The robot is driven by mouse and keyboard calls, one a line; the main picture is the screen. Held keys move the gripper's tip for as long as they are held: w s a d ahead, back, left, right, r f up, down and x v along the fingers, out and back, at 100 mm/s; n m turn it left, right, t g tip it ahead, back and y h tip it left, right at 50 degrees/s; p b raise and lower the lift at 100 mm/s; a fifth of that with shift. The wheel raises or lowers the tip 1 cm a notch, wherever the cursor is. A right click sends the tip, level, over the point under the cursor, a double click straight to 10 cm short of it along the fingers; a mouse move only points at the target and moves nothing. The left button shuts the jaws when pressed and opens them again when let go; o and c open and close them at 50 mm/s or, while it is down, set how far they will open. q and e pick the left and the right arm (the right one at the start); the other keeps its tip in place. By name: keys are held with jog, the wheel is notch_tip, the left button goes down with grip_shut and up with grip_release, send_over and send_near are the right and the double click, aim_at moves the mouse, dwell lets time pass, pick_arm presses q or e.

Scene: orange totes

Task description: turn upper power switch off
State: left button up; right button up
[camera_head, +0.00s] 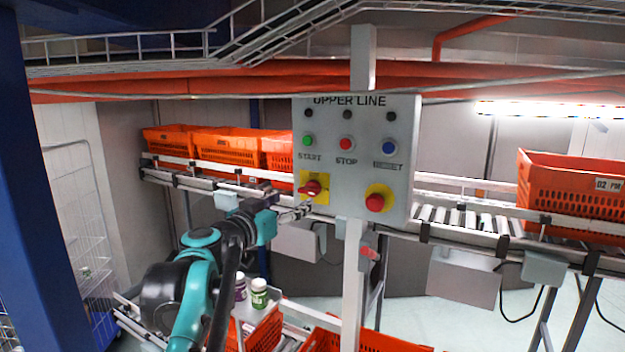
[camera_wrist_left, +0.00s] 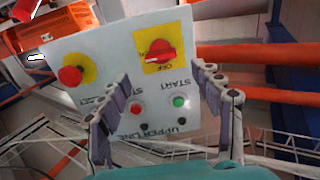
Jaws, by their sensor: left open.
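The grey "UPPER LINE" control panel (camera_head: 358,150) stands on a post in the middle of the head view. Its power switch (camera_head: 312,187) is a red rotary knob on a yellow plate at the lower left of the panel. In the left wrist view the panel is upside down, with the switch (camera_wrist_left: 160,50) near the top and the word OFF beside it. My left gripper (camera_head: 298,212) is open and empty, just below and left of the switch. Its fingers (camera_wrist_left: 160,74) spread to both sides of the knob in the wrist view, apart from it. My right gripper is out of view.
A red mushroom button (camera_head: 375,203) on yellow sits right of the switch. Green START (camera_head: 308,141), red STOP (camera_head: 345,143) and blue (camera_head: 389,146) buttons are above. Orange totes (camera_head: 228,147) stand on the conveyor (camera_head: 470,219) behind. An orange tote (camera_head: 577,192) is at right.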

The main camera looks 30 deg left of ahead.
aim_at(306, 192)
pick_arm(q)
jog(key=w, duration=0.3)
jog(key=w+p, duration=0.1)
jog(key=w, duration=0.3)
jog(key=shift+w+a, duration=0.2)
jog(key=shift+w, duration=0.1)
jog(key=c, duration=1.2)
